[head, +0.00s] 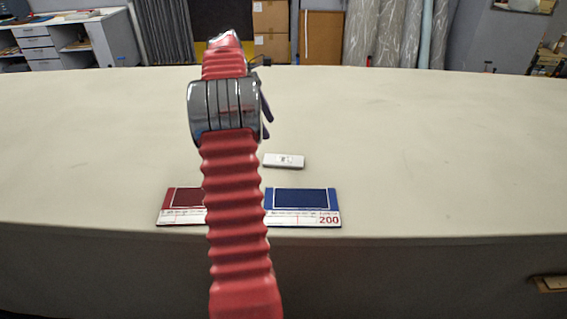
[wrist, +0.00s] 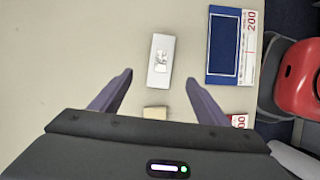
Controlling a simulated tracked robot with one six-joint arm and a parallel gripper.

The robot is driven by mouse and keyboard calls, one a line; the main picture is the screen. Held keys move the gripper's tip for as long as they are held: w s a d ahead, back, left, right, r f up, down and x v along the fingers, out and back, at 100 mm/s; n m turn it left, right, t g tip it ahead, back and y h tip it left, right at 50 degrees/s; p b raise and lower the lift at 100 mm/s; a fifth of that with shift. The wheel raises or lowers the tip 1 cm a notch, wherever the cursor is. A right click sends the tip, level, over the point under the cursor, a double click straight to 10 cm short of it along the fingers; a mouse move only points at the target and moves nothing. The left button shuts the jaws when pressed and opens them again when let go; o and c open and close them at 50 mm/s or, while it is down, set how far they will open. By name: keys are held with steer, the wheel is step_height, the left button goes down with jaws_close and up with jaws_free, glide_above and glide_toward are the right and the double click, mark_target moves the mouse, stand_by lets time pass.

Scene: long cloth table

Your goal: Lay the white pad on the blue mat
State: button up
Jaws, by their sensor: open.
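The white pad (head: 284,160) lies flat on the cloth table, just behind the blue mat (head: 302,198) and apart from it. In the wrist view the pad (wrist: 158,70) has a grey print on its top and lies ahead of my gripper (wrist: 159,77), lined up with the gap between the spread fingers. My gripper is open and holds nothing. The blue mat (wrist: 224,45) lies to the right of the pad there, with nothing on it. In the head view my arm hides most of my gripper; only dark finger parts show.
A red mat (head: 181,198) lies left of the blue mat, partly behind my arm; its corner (wrist: 238,120) shows in the wrist view. A small tan block (wrist: 155,112) sits between my finger bases in the wrist view, partly hidden. The table (head: 430,140) is clear to the right.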

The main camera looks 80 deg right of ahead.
glide_toward(283, 159)
steer(key=shift+s+d+f, duration=0.1)
steer(key=shift+s+f, duration=0.55)
steer(key=shift+f, duration=0.15)
steer(key=shift+s+f, duration=0.1)
steer(key=shift+f, duration=0.2)
steer(key=shift+x, duration=2.65)
steer(key=shift+w, duration=0.25)
steer(key=shift+c, duration=0.6)
steer(key=c, duration=1)
step_height(283, 159, up, 10)
